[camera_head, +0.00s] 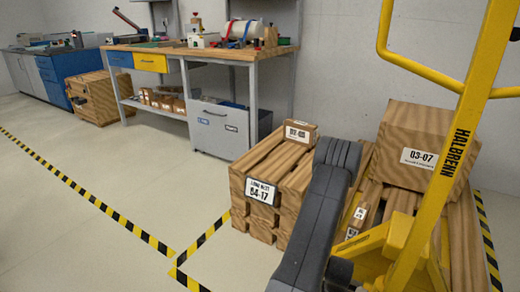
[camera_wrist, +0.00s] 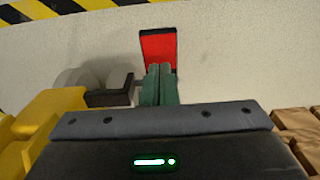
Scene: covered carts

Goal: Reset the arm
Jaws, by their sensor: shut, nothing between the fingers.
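My gripper (camera_wrist: 159,72) shows in the wrist view with its green fingers together and nothing between them. It is over the pale floor, and its tips overlap the lower edge of a red rectangle with a dark rim (camera_wrist: 158,45). I cannot tell whether they touch it. In the head view my dark grey arm crosses the lower middle, and its gripper end cannot be made out.
A yellow pallet truck (camera_head: 465,140) stands close right of my arm. Wooden crates (camera_head: 270,185) stand left of it, and a large box labelled 03-07 (camera_head: 415,125) sits behind. A workbench (camera_head: 215,52) is at the back. Floor at left is clear, with striped tape (camera_head: 100,208).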

